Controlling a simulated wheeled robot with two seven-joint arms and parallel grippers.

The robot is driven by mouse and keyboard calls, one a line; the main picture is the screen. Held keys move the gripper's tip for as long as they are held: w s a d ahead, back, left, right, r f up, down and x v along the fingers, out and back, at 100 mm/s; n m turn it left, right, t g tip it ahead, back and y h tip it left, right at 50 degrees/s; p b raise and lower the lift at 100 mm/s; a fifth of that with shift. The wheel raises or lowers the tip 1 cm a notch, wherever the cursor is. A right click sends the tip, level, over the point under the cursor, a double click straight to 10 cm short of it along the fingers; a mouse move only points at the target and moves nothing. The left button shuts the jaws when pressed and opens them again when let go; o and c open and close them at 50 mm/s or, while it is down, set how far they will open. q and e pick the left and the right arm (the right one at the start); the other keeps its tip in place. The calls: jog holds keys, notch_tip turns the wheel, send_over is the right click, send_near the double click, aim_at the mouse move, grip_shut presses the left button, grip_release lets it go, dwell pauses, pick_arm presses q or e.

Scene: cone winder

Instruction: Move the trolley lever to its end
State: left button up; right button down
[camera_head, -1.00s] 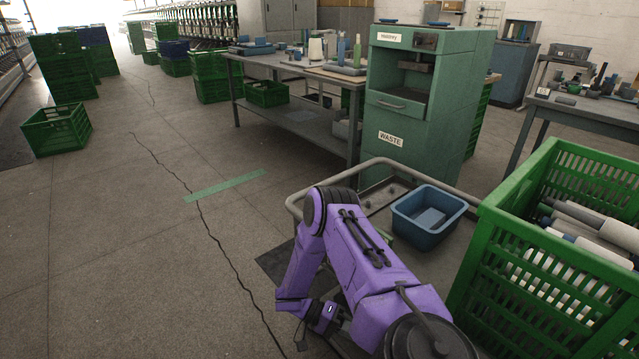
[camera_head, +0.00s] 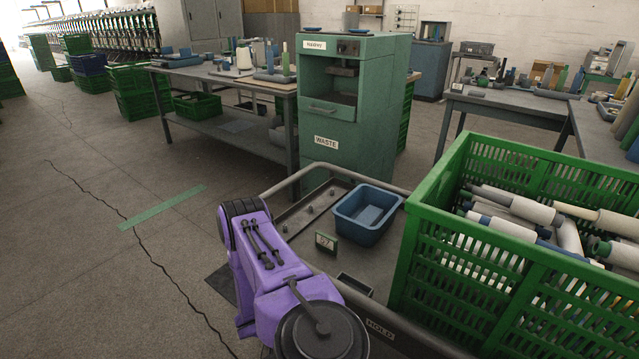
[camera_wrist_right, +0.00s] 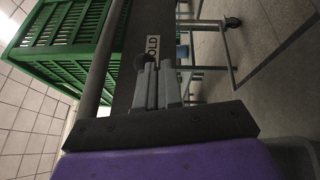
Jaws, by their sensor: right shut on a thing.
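The trolley (camera_head: 350,262) stands in front of me, with a bent tube rail and a dark front edge marked HOLD. The HOLD label also shows in the right wrist view (camera_wrist_right: 153,46). In that view, my right gripper (camera_wrist_right: 156,72) is shut at the dark round knob of the trolley lever (camera_wrist_right: 142,61), by the label. The fingers hide part of the lever, and its travel cannot be made out. In the head view my purple right arm hides the lever and gripper. My left gripper is not in view.
The trolley carries a blue bin (camera_head: 366,236), a small number sign (camera_head: 326,243) and a green crate (camera_head: 440,262) of bobbins. A green waste cabinet (camera_head: 325,170) stands behind it, beside a workbench (camera_head: 215,128).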

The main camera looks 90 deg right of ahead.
jog(key=shift+s+a+r, duration=0.1)
jog(key=shift+s, duration=0.3)
jog(key=w+f+b, duration=0.5)
jog(key=w+b, duration=0.1)
jog(key=w, duration=0.6)
jog(key=shift+w+d+f, duration=0.35)
jog(key=shift+d+f, duration=0.05)
jog(key=shift+d, duration=0.05)
